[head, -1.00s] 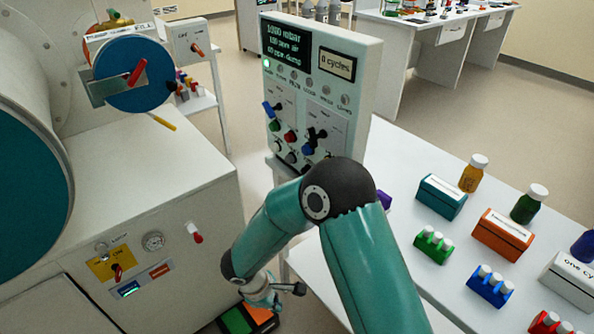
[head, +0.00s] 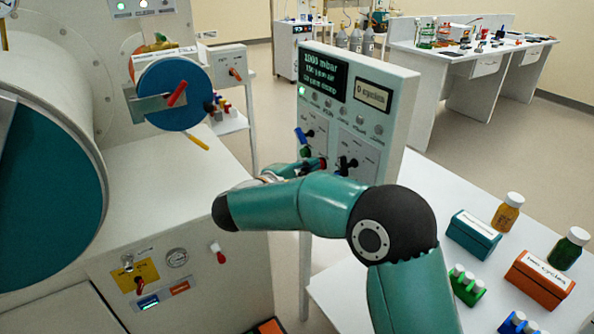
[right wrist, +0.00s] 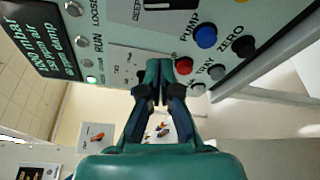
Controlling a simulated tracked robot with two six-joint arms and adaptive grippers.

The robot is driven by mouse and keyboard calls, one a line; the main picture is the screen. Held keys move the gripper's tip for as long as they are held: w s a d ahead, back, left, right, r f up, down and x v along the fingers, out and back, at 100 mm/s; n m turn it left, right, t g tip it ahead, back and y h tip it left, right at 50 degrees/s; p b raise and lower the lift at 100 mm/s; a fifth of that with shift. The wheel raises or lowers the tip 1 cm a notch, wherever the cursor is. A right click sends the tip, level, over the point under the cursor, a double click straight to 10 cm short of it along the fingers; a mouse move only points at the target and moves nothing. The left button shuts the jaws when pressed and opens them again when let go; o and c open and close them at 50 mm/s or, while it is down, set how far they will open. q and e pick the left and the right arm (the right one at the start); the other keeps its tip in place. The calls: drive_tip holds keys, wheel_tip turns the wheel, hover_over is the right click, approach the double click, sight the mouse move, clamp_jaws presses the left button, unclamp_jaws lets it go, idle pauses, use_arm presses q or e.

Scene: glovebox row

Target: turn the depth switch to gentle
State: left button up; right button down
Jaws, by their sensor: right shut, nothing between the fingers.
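The control panel (head: 385,130) stands upright beyond my right arm. A black-handled switch (head: 348,163) sits on its right-hand plate. In the right wrist view a plate at the top edge bears a partly cut-off "DEEP" label (right wrist: 152,12), so that switch is probably the depth switch; its setting is not readable. My right gripper (head: 316,165) is shut and empty in front of the panel's lower left part. It also shows in the right wrist view (right wrist: 160,90), with its tips close to the red button (right wrist: 183,65); contact cannot be told. My left gripper is out of view.
The blue PUMP button (right wrist: 204,37) is near the gripper. The glovebox (head: 190,260) stands at left. A white table (head: 420,215) with boxes and bottles is at right.

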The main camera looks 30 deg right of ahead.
sight(343, 167)
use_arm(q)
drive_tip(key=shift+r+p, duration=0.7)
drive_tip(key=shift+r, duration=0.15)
use_arm(e)
drive_tip(key=s+d, duration=0.1)
drive_tip(key=s+d+r, duration=0.1)
drive_tip(key=d, duration=0.1)
drive_tip(key=shift+s+d, duration=0.15)
drive_tip(key=shift+s, duration=0.1)
